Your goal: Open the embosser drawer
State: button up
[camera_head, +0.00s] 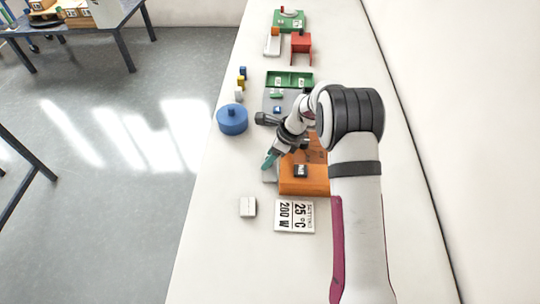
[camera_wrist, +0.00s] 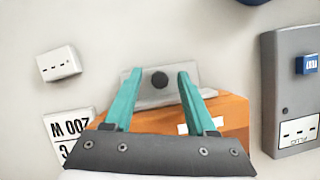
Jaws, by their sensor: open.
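The embosser is an orange box (camera_head: 305,185), also in the wrist view (camera_wrist: 235,112). My gripper (camera_wrist: 160,74) has two teal fingers, spread apart, one on each side of the knob with gaps between. In the head view my gripper (camera_head: 270,160) is at the box's left side. My arm and gripper hide part of the box.
A white block (camera_head: 248,207) and a setting card (camera_head: 294,216) lie near the box. A blue round container (camera_head: 232,119) stands at the table's left edge. A grey panel (camera_wrist: 283,100) with a blue button is at the right in the wrist view. A green tray (camera_head: 289,81) lies farther back.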

jog(key=shift+c, duration=0.3)
grip_shut()
jog(key=shift+a, duration=0.1)
dwell(1.1)
